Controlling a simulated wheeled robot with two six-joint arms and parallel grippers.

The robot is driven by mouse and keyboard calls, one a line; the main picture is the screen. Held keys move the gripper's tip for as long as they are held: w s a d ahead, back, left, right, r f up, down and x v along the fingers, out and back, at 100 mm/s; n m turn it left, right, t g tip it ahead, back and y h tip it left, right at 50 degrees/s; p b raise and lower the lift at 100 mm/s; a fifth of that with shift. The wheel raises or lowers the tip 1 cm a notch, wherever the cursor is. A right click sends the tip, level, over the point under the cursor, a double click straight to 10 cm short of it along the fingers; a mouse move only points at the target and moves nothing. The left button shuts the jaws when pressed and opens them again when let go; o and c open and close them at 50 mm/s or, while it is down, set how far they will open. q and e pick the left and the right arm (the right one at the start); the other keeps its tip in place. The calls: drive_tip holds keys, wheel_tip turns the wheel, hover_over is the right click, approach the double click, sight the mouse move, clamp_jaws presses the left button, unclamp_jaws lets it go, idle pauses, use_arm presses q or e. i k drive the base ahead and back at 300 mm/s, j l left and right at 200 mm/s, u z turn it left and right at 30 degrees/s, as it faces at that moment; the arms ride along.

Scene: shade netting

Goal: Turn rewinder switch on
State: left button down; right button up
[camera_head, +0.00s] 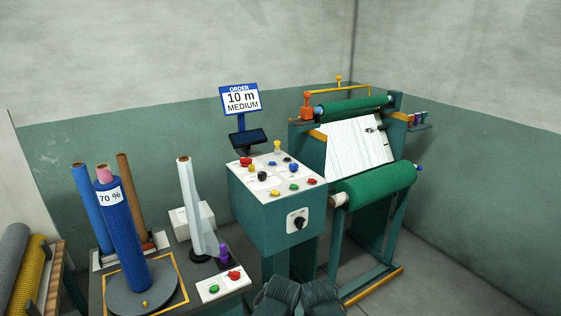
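The green control cabinet (262,219) stands in the middle of the view. On its front is a white plate with a black rotary switch (299,223); its print is too small to read. The sloped white top panel (272,181) carries red, yellow, blue, green and black buttons and knobs. I cannot read which control is marked for the rewinder. The rewinder frame with a green net roll (379,185) stands right of the cabinet. Dark ribbed shapes show at the bottom edge, below the cabinet; no gripper fingers can be made out there, and nothing touches the switches.
A sign (240,100) reads "10 m MEDIUM". A table at left holds a blue roll (122,236) marked 70 % on a turntable, a white wrapped roll (194,215), and a small panel (222,284) with red and green buttons. Bare floor lies at right.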

sight(244, 161)
drive_tip(key=i+l, duration=0.15)
drive_tip(key=i, duration=0.65)
drive_tip(key=i+l, duration=0.15)
drive_tip(key=i, duration=0.6)
